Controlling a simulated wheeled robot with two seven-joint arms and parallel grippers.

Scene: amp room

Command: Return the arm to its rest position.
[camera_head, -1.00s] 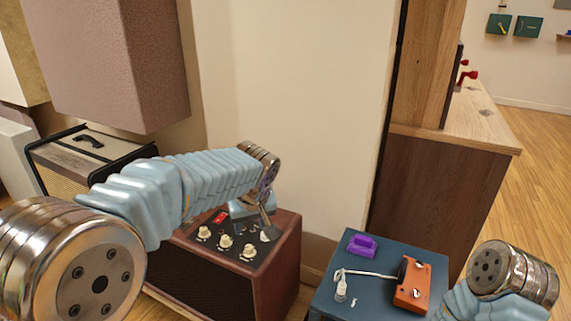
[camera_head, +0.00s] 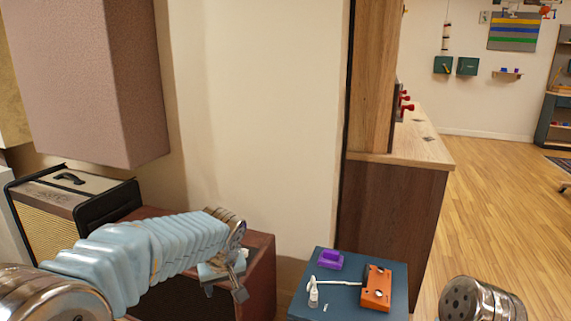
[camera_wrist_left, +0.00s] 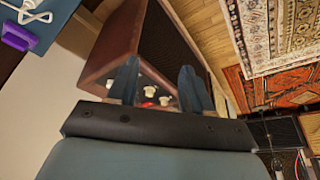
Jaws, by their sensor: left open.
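My left arm reaches in from the left of the head view. Its gripper (camera_head: 238,283) hangs in front of the reddish-brown amp (camera_head: 262,262). In the left wrist view the two fingers of the left gripper (camera_wrist_left: 158,75) are apart, with nothing between them. Beyond them the amp (camera_wrist_left: 108,50) shows its white knobs (camera_wrist_left: 150,92) and a small red part. In the head view my arm hides the knobs. A metal joint of my right arm (camera_head: 480,300) shows at the lower right; the right gripper is out of view.
A blue-topped stand (camera_head: 345,292) holds a purple block (camera_head: 330,259) and an orange device (camera_head: 377,288) with a white cable. A black-edged amp (camera_head: 75,200) stands at left, under a large mauve box (camera_head: 90,80). A wooden cabinet (camera_head: 390,220) stands behind the stand; open floor lies right.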

